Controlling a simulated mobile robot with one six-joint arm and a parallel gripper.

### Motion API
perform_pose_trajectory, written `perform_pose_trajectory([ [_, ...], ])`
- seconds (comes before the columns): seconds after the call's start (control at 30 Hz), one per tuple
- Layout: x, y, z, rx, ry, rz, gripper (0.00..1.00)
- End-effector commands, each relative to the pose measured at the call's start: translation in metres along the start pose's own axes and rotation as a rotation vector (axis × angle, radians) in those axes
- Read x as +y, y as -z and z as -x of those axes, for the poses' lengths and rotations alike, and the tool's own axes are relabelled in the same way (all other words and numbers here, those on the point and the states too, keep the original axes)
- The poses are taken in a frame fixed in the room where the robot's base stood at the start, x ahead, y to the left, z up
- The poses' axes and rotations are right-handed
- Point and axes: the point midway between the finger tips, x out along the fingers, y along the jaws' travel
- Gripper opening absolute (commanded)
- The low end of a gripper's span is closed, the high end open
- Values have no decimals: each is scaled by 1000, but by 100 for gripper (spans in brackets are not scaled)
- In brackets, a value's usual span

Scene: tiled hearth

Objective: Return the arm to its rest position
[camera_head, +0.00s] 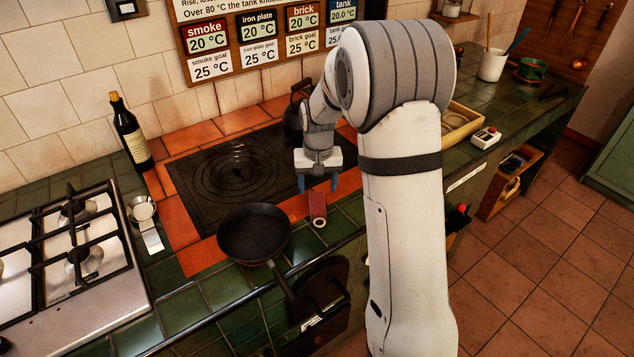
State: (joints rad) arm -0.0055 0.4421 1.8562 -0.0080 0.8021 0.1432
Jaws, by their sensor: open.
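My gripper (317,184) points down over the front right part of the black iron plate's orange tile border. Its two blue fingertips are apart, so it is open. A dark red cylinder (317,207) with a pale ring at its near end lies on the tiles just below the fingers; I cannot tell whether it touches them. Nothing is clearly held. My arm rises at the right of the picture, bends at a large grey joint and reaches left and down to the gripper. It hides part of the counter behind it.
A frying pan (253,232) sits at the iron plate's (225,180) front edge, handle toward me. A dark kettle (294,115) stands close behind the gripper. A bottle (130,132) and a gas hob (70,262) are at left. A wooden tray (460,122) and white box (486,137) are right.

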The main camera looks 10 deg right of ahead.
Motion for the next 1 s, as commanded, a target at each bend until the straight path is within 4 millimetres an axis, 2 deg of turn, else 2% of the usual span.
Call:
perform_pose_trajectory([
  [0.23, 0, -3, 4, 4, 1, 1, 64],
  [0.37, 3, -20, 28, 22, 3, 11, 64],
  [0.5, 9, -58, 68, 56, 7, 32, 64],
  [0.7, 19, -125, 112, 105, 12, 65, 64],
  [0.83, 26, -171, 130, 137, 14, 88, 64],
  [1.0, 33, -224, 140, 174, 16, 113, 64],
])
